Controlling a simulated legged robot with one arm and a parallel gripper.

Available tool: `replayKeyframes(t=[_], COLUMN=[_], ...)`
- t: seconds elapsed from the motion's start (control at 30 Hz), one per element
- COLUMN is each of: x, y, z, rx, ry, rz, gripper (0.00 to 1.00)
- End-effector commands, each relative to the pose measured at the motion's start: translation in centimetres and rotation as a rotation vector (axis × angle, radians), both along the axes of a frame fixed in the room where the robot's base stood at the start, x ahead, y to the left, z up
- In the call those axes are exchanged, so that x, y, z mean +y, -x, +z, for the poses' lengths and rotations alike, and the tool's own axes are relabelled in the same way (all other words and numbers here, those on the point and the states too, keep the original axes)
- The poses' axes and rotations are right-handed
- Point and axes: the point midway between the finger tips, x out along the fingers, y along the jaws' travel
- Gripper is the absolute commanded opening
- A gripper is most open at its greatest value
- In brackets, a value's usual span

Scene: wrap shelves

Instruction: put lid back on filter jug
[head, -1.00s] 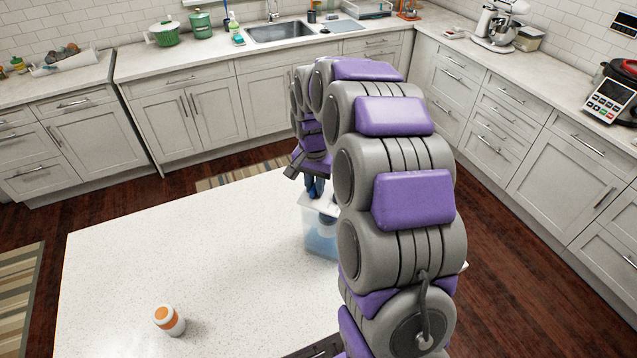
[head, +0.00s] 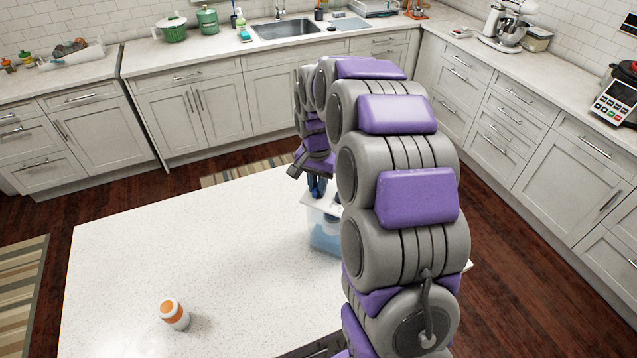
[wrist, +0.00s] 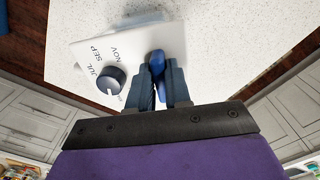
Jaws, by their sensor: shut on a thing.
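The filter jug (head: 323,238) is a clear, blue-tinted container on the white island top, partly hidden behind my arm. Its white lid (wrist: 115,50) fills the middle of the wrist view, printed with month names and carrying a dark round dial (wrist: 108,80). My gripper (wrist: 160,66) is shut on a blue raised part (wrist: 156,62) of the lid. In the head view my gripper (head: 317,188) points down over the jug's top, with the lid at or just above the rim. I cannot tell whether the lid is seated.
The island top (head: 200,255) is otherwise clear to the left of the jug. Counters with a sink (head: 288,28) and a stand mixer (head: 505,25) line the walls beyond.

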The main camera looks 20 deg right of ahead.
Motion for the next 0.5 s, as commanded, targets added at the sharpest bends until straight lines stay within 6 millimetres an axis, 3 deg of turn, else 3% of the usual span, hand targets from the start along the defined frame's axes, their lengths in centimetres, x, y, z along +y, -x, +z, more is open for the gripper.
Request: replayKeyframes(t=[0.5], x=[-0.87], y=[0.04], z=[-0.41], rx=[0.001], ry=[-0.001], rz=[-0.002], gripper=[0.0])
